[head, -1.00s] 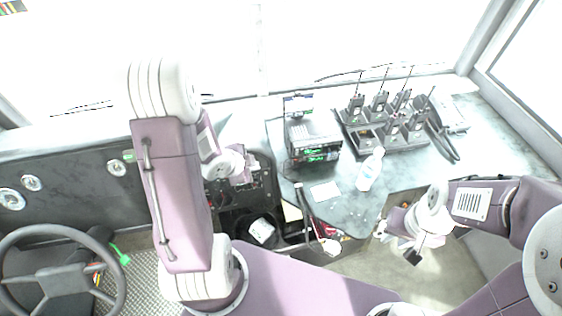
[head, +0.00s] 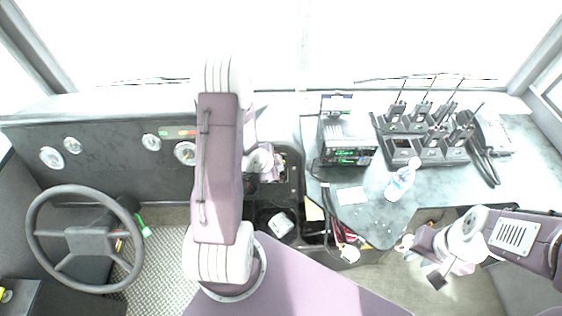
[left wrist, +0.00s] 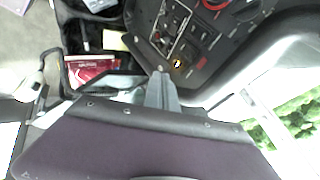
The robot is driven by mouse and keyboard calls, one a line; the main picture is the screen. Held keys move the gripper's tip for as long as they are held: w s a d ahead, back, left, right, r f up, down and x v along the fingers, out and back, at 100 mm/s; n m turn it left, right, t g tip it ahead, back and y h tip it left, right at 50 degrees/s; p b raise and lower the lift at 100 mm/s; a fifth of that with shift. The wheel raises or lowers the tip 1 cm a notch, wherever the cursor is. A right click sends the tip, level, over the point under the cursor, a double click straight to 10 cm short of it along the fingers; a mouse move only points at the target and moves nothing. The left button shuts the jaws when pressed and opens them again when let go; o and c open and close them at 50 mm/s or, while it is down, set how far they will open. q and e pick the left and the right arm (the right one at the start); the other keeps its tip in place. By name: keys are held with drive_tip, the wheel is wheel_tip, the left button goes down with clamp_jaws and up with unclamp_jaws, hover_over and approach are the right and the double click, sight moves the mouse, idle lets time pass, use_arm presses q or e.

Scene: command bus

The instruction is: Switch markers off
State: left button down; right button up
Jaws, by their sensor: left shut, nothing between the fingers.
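The dark switch panel (left wrist: 215,35) fills the upper middle of the left wrist view, with several small switches, a red part at the top and red marks. Its labels are too small to read, so I cannot tell which switch is for the markers. In the head view the panel (head: 284,188) is partly hidden by my left arm. My left gripper (left wrist: 162,82) is shut and empty, its tips close to the panel's near edge; contact is unclear. It also shows in the head view (head: 268,166).
A steering wheel (head: 84,240) is at left. The grey desk (head: 350,215) carries a radio unit (head: 347,150), a bottle (head: 401,180) and handheld radios in chargers (head: 430,150). An open bin (head: 262,218) with loose items lies below the panel.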

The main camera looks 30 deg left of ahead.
sight(285, 158)
use_arm(q)
drive_tip(key=w+f, duration=0.1)
drive_tip(key=w+a+f+p, duration=0.1)
drive_tip(key=w, duration=0.1)
drive_tip(key=w+f, duration=0.1)
drive_tip(key=w, duration=0.1)
drive_tip(key=shift+a+f+p, duration=0.25)
drive_tip(key=shift+a+p, duration=0.05)
drive_tip(key=shift+a, duration=0.1)
drive_tip(key=shift+w+a, duration=0.15)
drive_tip(key=shift+w, duration=0.1)
drive_tip(key=shift+r+p, duration=0.7)
drive_tip(key=shift+r, duration=0.1)
